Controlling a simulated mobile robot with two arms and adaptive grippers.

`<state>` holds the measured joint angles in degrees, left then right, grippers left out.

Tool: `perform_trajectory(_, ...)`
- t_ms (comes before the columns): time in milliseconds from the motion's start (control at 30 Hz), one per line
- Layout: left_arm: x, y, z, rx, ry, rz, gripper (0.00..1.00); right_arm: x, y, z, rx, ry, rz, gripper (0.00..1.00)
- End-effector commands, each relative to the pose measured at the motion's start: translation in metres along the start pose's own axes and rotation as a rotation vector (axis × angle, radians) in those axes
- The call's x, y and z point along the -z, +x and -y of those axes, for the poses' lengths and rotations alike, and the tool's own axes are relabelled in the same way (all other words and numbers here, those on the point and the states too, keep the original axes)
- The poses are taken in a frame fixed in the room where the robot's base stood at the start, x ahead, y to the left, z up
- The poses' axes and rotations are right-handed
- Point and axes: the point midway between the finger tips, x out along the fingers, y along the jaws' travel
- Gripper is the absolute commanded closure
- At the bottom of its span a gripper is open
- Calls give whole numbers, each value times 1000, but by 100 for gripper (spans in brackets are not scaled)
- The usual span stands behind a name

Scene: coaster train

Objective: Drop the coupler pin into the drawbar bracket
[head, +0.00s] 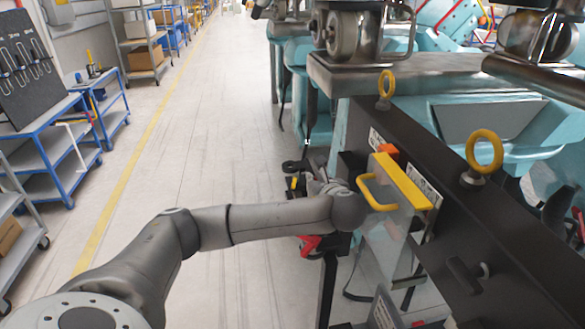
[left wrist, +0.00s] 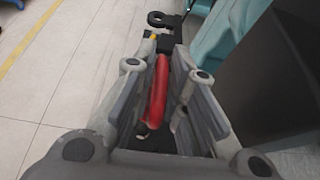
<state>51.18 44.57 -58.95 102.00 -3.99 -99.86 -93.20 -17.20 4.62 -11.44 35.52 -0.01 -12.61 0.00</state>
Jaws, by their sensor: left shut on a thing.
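My left arm reaches across the head view from the lower left. Its gripper (head: 318,186) is partly hidden behind the wrist, beside the dark train side. In the left wrist view the gripper (left wrist: 160,62) is shut on a red curved piece, which looks like the handle of the coupler pin (left wrist: 158,92). A red part also shows below the wrist in the head view (head: 310,243). Just beyond the fingertips is a black part with a ring-shaped end, likely the drawbar bracket (left wrist: 163,19); it also shows in the head view (head: 290,166). The pin's lower end is hidden. My right gripper is out of view.
A dark panel (head: 455,215) with yellow eyebolts (head: 484,150) fills the right. A clear guard with a yellow handle (head: 378,192) stands close to my wrist. Blue carts (head: 50,150) stand at the left. The aisle floor (head: 200,110) is clear.

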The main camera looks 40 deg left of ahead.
Motion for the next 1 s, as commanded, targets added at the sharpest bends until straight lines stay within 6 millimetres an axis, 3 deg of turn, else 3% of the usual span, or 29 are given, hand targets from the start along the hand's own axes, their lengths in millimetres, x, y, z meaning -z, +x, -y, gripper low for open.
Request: perform_trajectory(1000, 46, 20, 0, -1, 0, 2, 100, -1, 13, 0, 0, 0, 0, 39)
